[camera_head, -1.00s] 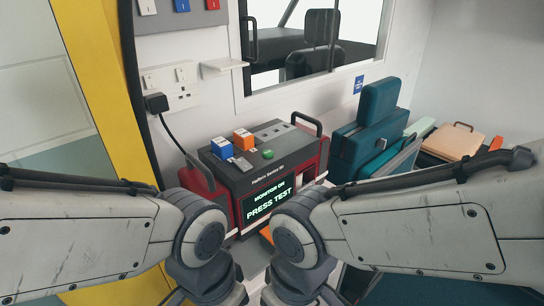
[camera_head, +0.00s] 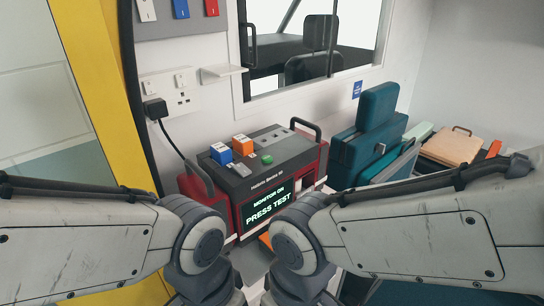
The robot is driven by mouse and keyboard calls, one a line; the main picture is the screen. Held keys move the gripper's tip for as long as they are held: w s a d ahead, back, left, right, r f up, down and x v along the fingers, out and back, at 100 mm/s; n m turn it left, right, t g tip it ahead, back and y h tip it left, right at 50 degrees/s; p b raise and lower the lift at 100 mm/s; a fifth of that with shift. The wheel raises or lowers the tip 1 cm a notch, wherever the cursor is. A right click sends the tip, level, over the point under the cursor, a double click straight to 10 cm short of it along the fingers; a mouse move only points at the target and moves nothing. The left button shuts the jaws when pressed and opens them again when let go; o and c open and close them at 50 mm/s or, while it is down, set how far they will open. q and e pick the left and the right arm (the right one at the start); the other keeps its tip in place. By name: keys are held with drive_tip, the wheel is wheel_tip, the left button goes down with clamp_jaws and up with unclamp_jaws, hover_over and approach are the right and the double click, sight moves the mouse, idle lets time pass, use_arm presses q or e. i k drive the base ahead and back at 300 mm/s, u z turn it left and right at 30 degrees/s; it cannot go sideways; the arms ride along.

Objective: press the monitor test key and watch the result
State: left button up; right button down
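The monitor (camera_head: 285,165) is a red and dark grey box standing on the counter by the wall. Its front screen (camera_head: 269,203) is lit and reads "MONITOR ON" and "PRESS TEST". On its top are a blue block (camera_head: 221,153), an orange block (camera_head: 243,145), a grey key (camera_head: 238,169) and a green key (camera_head: 266,159). I cannot read which one is the test key. My two arms come in from left and right, and their wrists stand low in front of the monitor. Both grippers are below the picture's lower edge.
A plug (camera_head: 155,108) sits in the wall socket, its cable running down behind the monitor. A teal case (camera_head: 371,140) stands to the right, and an orange-tan case (camera_head: 452,146) lies farther right. A small white shelf (camera_head: 223,72) sticks out above the monitor.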

sight(265, 159)
drive_tip(key=z, duration=1.8)
drive_tip(key=k, duration=1.1)
drive_tip(key=u, duration=1.2)
drive_tip(key=i, duration=1.05)
drive_tip(key=u, duration=0.05)
